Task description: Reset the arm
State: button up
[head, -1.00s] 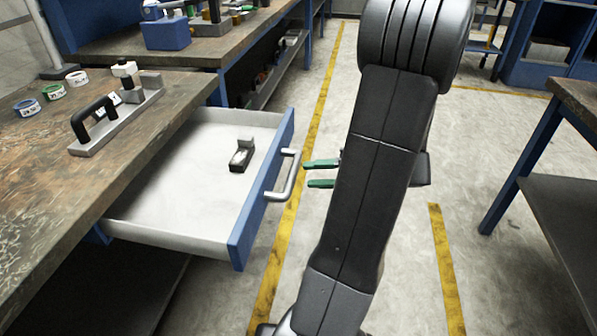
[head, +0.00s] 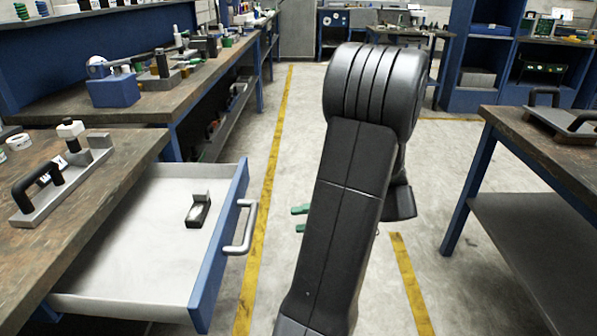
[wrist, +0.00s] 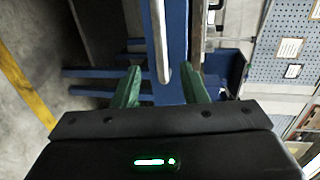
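My black arm (head: 341,210) stands upright in the middle of the head view, bent at its top joint. My gripper (head: 299,219) shows only as two green fingertips left of the arm, a little right of the open drawer's handle (head: 241,228). The rest of the gripper is hidden behind the arm. In the wrist view, the two green fingers (wrist: 160,88) are spread apart. The pale handle (wrist: 158,45) and blue drawer front (wrist: 177,50) show beyond and between them. I see no object held.
The blue-fronted drawer (head: 222,235) is pulled out, with a small dark device (head: 198,210) inside. A workbench (head: 50,225) stands at left. Another table (head: 545,150) stands at right. Open floor with yellow lines lies between them.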

aim_at(250, 226)
jog(key=b+x, duration=0.2)
jog(key=x, duration=1.1)
jog(key=shift+w+a, duration=0.1)
